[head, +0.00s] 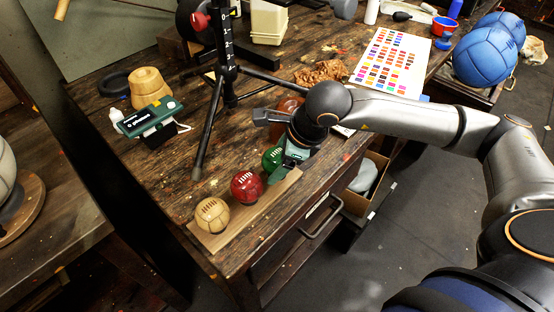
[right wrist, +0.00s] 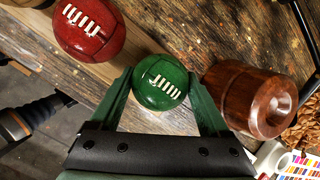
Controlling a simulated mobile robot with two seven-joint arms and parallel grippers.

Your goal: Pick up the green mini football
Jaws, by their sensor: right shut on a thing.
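The green mini football (head: 272,158) sits at the right end of a row of small balls on a light wooden strip on the workbench. My right gripper (head: 284,164) is at this ball and partly covers it in the head view. In the right wrist view the green ball (right wrist: 161,84) lies between the two green fingers of the right gripper (right wrist: 160,100), which is shut on it. I cannot tell whether the ball is clear of the strip. My left gripper is not in view.
A red mini football (head: 246,186) and a tan one (head: 212,215) lie left of the green ball. A brown wooden piece (right wrist: 254,98) stands close to the right finger. A black tripod (head: 212,110) stands behind the balls. A colour chart (head: 390,62) lies farther back.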

